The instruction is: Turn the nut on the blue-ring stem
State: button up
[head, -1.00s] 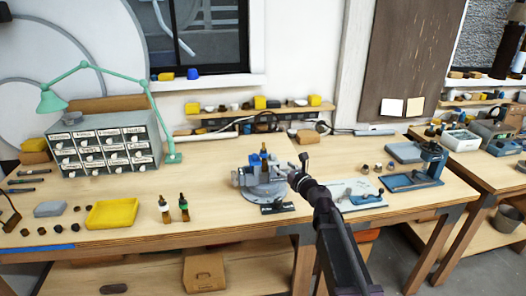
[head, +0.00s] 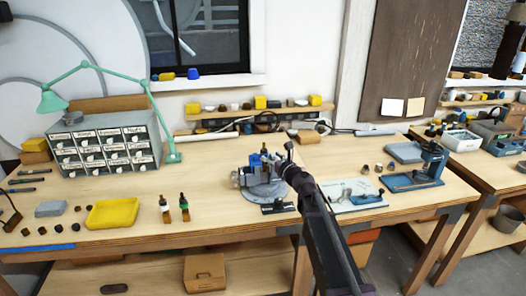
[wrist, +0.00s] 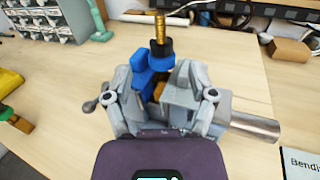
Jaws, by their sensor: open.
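The blue-ring stem stands upright at the vise (head: 262,183). In the wrist view its brass threaded rod (wrist: 160,28) rises from a dark nut-like collar (wrist: 161,48) with blue below it. A blue block (wrist: 143,70) sits beside it at the left. My gripper (wrist: 158,88) is open, its grey fingers spread left and right on the near side of the stem. The collar shows just beyond the fingertips, and I see no contact. The stem's lower part is hidden by my fingers and the vise. In the head view my gripper (head: 287,160) is close to the vise's right side.
Two more stems, one with a green ring (head: 184,208) and one with a pale ring (head: 165,209), stand left of the vise. A yellow tray (head: 113,227) lies further left. A labelled white board (head: 352,197) lies right. Bench between drawers and vise is clear.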

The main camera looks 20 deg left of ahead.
aim_at(265, 151)
jog(key=shift+x, duration=2.95)
